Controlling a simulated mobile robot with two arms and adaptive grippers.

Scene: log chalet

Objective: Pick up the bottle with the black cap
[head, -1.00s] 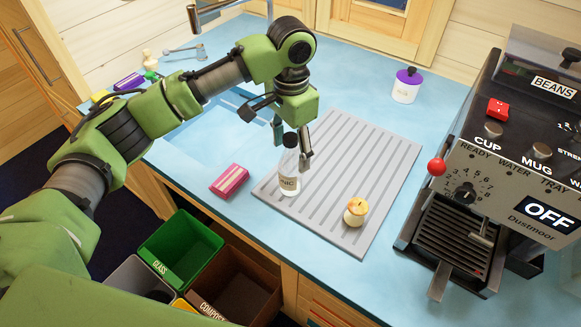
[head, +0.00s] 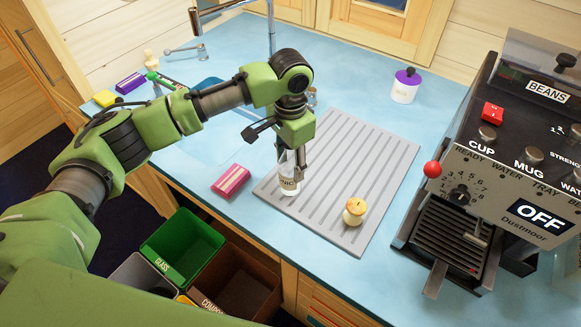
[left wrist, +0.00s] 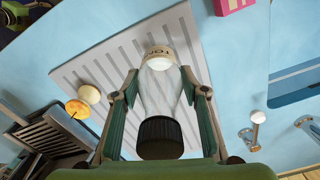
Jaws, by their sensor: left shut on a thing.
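The bottle (head: 289,185) is clear with a pale band of dark lettering and stands upright near the left edge of the grey ribbed mat (head: 345,180). In the head view its top is hidden by my left gripper (head: 290,163). In the left wrist view the bottle (left wrist: 158,95) shows its black cap (left wrist: 159,138) close to the camera, between the two fingers. My left gripper, also in the left wrist view (left wrist: 161,88), is shut on the bottle from above, one finger on each side. The right gripper is not in view.
A small cream jar with an orange-yellow top (head: 355,212) stands on the mat to the right. A pink block (head: 231,181) lies left of the mat. A coffee machine (head: 500,190) fills the right side. A purple-lidded jar (head: 405,86) stands behind. Open bins (head: 183,243) are below the counter.

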